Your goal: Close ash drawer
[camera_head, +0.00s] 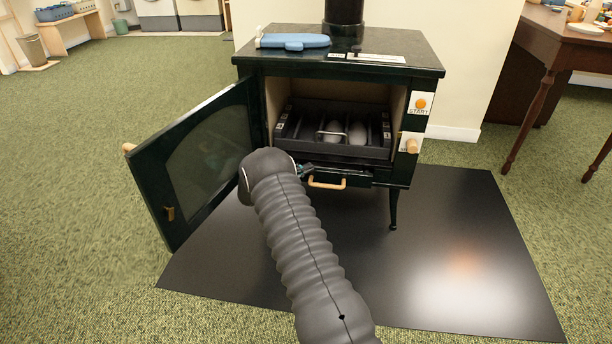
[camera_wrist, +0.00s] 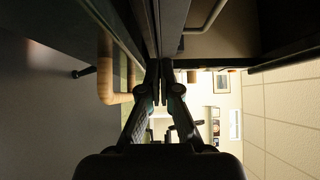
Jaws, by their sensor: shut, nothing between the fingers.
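The ash drawer (camera_head: 352,174) is the dark front low on the black stove, below the firebox. Its curved wooden handle (camera_head: 327,184) shows in the head view, and a wooden handle (camera_wrist: 106,72) also shows left of the fingers in the wrist view. How far the drawer stands out is hard to tell. My gripper (camera_head: 306,171) is at the drawer's left part, beside and slightly above the handle, partly hidden by my arm. In the wrist view its fingers (camera_wrist: 160,68) are together and empty, close to dark stove surfaces; contact is unclear.
The glazed stove door (camera_head: 206,158) hangs wide open at left, close to my arm. A grate with a wire handle (camera_head: 332,136) sits in the firebox. A blue object (camera_head: 293,41) lies on the stove top. The dark floor plate (camera_head: 440,255) is clear at right.

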